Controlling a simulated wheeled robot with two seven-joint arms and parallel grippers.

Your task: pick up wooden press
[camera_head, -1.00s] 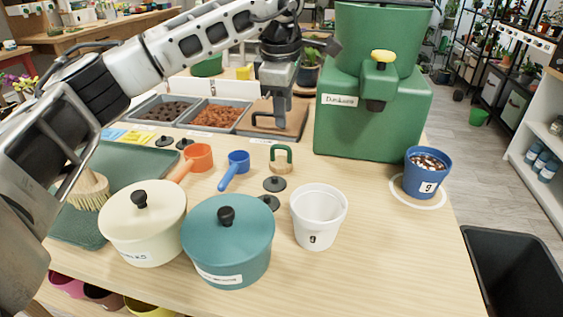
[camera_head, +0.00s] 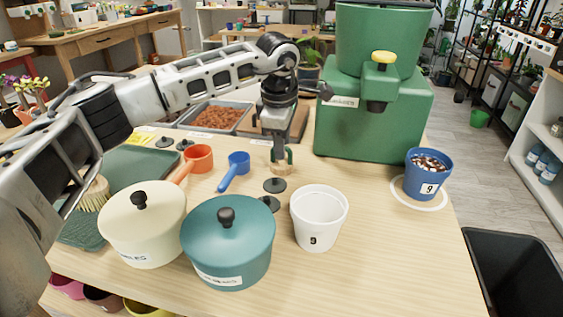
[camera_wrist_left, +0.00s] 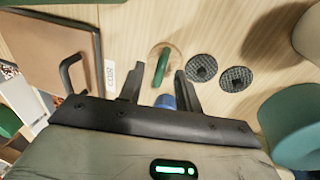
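The wooden press (camera_head: 283,169) is a small round wooden disc with a green arched handle. It stands on the table in front of the trays, left of the green machine. My left gripper (camera_head: 281,156) is directly above it, pointing down, and partly hides the handle. In the left wrist view the two fingers (camera_wrist_left: 160,84) are spread apart, and the green handle of the press (camera_wrist_left: 161,66) shows in line with the gap between them. I cannot tell whether the fingers touch the handle. My right gripper is not in view.
Black discs (camera_head: 275,185) lie just in front of the press. A blue scoop (camera_head: 235,168) and an orange scoop (camera_head: 199,158) lie to its left. The green machine (camera_head: 372,123) stands to the right. Teal (camera_head: 228,240) and cream (camera_head: 143,225) lidded pots and a white pot (camera_head: 318,218) stand nearer.

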